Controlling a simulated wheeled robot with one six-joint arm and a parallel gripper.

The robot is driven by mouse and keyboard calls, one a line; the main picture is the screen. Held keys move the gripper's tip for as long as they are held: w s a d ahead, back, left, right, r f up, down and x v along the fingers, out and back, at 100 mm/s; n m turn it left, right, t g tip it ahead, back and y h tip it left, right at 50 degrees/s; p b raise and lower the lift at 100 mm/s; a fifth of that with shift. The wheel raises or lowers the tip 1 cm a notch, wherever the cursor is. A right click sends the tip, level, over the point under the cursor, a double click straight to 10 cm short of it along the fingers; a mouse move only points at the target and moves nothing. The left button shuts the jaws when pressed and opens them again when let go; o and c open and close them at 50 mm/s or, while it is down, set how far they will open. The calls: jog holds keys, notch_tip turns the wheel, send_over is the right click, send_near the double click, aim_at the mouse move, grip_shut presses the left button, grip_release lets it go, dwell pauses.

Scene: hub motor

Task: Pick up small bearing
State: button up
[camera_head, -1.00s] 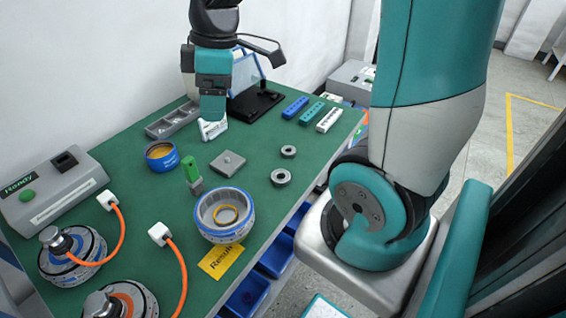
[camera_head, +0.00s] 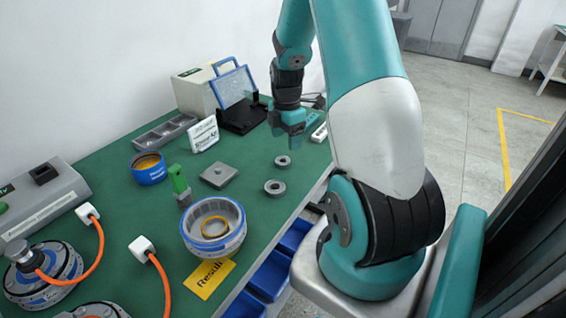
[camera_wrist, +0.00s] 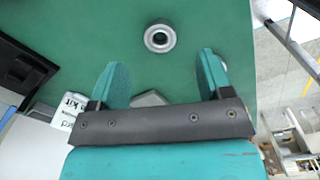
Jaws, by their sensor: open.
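The small bearing (camera_head: 283,161) is a grey ring lying flat on the green table, the farther of two rings. In the wrist view, a grey ring that appears to be this bearing (camera_wrist: 160,50) lies beyond the fingertips, roughly centred between them. My gripper (camera_head: 292,140) points down above the table, just behind the small bearing in the head view. Its two teal fingers (camera_wrist: 163,75) are apart with nothing held between them. A larger grey bearing (camera_head: 275,187) lies nearer the camera.
A grey square plate (camera_head: 219,175) lies left of the bearings. A blue-rimmed hub housing (camera_head: 239,234) stands nearer, beside a green-handled part (camera_head: 179,181). A white sign (camera_head: 203,134) and black stand (camera_head: 241,118) are left of my gripper. Blue bins (camera_head: 268,279) sit below the table edge.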

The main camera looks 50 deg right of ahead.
aim_at(285, 157)
jog(key=shift+w+a+f+p, duration=0.1)
jog(key=shift+f+p, duration=0.05)
jog(key=shift+f, duration=1.65)
jog(key=shift+a+f+p, duration=0.1)
jog(key=shift+f+p, duration=0.05)
jog(key=shift+f, duration=1.65)
jog(key=c, duration=1.2)
jog(key=shift+o, duration=0.2)
jog(key=shift+r, duration=0.1)
